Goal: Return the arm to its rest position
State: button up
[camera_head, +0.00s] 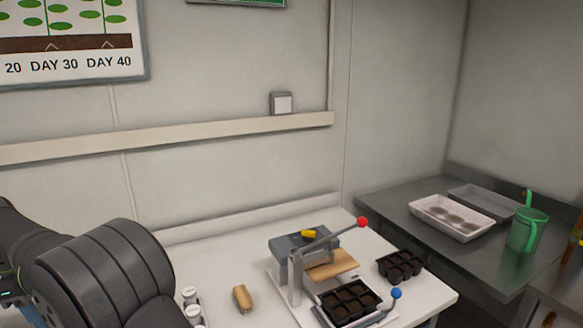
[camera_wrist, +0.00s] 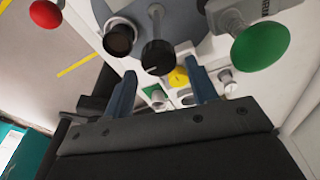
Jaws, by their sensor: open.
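My gripper (camera_wrist: 163,98) shows in the wrist view with its two blue-grey fingers apart and nothing between them. Beyond the fingers are a round grey plate and several knobs, including a black knob (camera_wrist: 158,57) and a green knob (camera_wrist: 260,45). I cannot tell how far the fingers are from them. In the head view, part of my dark arm fills the lower left, and my gripper is out of that view.
A white table (camera_head: 225,265) holds a press with a red-knobbed lever (camera_head: 362,222), black seedling trays (camera_head: 400,266) and a tan object (camera_head: 242,299). A metal bench (camera_head: 400,208) at right carries a white tray (camera_head: 453,229) and a green watering can (camera_head: 526,232).

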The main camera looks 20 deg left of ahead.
notch_tip(320, 180, down, 4)
jog(key=shift+r, duration=0.1)
jog(key=shift+r+n, duration=0.1)
jog(key=shift+n, duration=1.3)
jog(key=shift+m, duration=0.3)
